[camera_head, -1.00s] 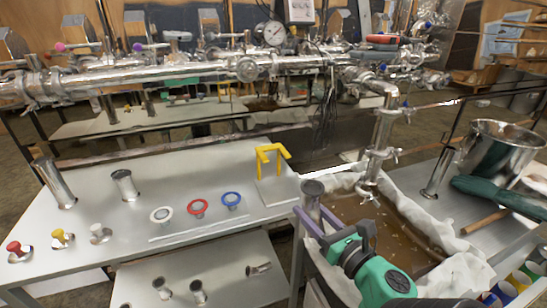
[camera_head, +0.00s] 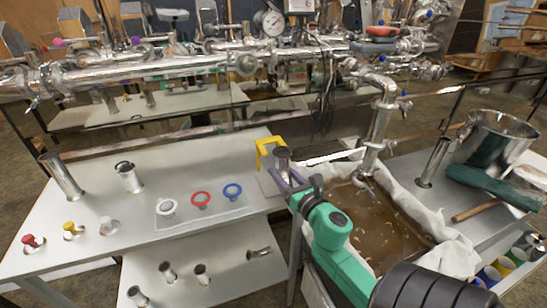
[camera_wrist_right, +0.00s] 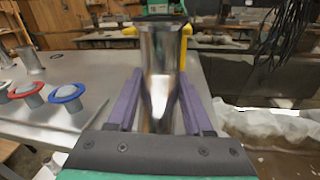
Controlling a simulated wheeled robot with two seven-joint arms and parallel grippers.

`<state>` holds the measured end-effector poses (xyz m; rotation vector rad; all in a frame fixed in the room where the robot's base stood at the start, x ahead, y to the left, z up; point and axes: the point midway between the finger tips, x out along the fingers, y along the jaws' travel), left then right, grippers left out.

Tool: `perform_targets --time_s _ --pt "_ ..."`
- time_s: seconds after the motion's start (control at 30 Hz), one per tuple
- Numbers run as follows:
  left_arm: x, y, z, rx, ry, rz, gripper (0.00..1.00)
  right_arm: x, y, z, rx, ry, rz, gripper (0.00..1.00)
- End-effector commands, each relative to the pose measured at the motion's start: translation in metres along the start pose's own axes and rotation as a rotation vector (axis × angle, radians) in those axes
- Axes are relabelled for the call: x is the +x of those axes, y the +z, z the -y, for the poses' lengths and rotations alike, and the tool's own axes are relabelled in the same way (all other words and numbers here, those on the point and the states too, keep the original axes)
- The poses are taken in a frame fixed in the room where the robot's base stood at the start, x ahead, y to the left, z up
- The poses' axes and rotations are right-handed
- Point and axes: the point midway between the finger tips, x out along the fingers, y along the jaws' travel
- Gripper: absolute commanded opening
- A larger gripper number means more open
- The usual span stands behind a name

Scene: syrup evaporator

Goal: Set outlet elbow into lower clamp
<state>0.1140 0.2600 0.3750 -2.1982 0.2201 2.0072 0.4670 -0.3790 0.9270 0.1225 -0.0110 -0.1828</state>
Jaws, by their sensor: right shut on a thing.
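My right gripper (camera_head: 281,182) is shut on a short shiny metal tube piece (camera_head: 282,159), which looks like the outlet elbow. The piece stands roughly upright between the purple fingers, in front of the yellow bracket. In the right wrist view the tube (camera_wrist_right: 160,70) fills the gap between the fingers (camera_wrist_right: 158,105); its lower part is partly hidden, so its bend cannot be made out. The vertical outlet pipe (camera_head: 380,122) hangs to the right of the gripper, with a clamp (camera_head: 375,146) low on it, apart from the held piece. My left gripper is not in view.
The yellow bracket (camera_head: 270,144) stands on the steel table (camera_head: 130,225) close behind the held piece. White, red (camera_head: 201,200) and blue (camera_head: 232,191) rings lie to the left. A cloth-lined tub (camera_head: 445,255) of brown liquid sits under the pipe. A metal pot (camera_head: 497,140) stands right.

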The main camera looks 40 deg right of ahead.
Motion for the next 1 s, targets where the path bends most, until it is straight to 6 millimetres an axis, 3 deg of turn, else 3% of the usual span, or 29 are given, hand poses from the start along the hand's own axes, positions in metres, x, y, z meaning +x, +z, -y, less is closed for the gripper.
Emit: perform_targets --time_s 0.4,0.83,0.87,0.9,1.0 --pt "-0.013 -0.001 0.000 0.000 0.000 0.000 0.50 0.049 0.005 -0.001 0.002 0.000 0.002 0.00" --pt "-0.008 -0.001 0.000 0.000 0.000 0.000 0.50 0.051 -0.005 0.000 0.000 0.001 0.000 0.00" --pt "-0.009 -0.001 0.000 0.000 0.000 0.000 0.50 0.051 -0.003 0.000 0.001 0.001 -0.001 0.62" --pt "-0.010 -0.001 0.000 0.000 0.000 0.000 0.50 0.051 -0.003 0.000 0.001 0.001 -0.001 0.78" --pt "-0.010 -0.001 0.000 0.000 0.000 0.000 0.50 0.051 -0.003 0.000 0.001 0.001 -0.001 0.81"
